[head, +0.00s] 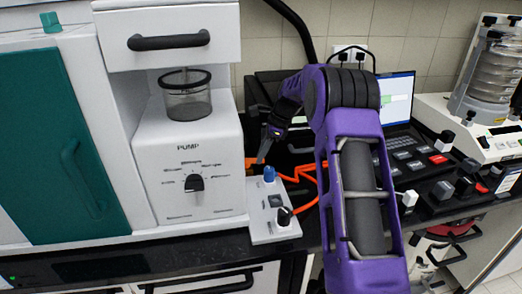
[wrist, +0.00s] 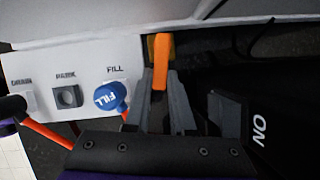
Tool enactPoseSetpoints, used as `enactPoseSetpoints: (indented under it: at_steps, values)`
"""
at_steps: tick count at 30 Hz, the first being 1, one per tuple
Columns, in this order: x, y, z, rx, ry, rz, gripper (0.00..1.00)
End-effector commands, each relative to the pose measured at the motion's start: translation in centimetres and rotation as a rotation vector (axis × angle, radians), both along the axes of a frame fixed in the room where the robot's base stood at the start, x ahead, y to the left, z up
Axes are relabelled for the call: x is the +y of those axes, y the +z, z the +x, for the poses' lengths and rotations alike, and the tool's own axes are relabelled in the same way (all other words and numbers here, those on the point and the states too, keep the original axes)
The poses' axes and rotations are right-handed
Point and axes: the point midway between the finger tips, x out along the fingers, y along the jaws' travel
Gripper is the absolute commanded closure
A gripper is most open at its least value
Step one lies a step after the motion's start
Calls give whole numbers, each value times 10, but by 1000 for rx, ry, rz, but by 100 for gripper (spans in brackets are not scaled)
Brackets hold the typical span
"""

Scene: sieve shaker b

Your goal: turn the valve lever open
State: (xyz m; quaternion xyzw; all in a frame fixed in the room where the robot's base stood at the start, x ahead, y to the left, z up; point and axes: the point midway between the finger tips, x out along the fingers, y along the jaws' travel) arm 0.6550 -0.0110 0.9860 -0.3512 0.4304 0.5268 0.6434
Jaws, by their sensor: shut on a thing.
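An orange bar (wrist: 160,62), which looks like the valve lever, stands between my fingertips in the wrist view. In the head view my gripper (head: 262,157) points down just behind the small white panel (head: 262,226), at the right side of the pump housing. The valve body and the lever's full angle are hidden.
Orange tubing (head: 300,173) runs behind the panel. The pump (head: 195,150) stands left; a laptop (head: 397,97) stands behind my arm.

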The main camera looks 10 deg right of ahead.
Motion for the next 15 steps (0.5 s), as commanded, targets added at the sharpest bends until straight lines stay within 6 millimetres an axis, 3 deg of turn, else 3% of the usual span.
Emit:
enactPoseSetpoints:
  at_steps: [15]
  values:
    - [-1, 0, 11, -1, 207, 0, 100]
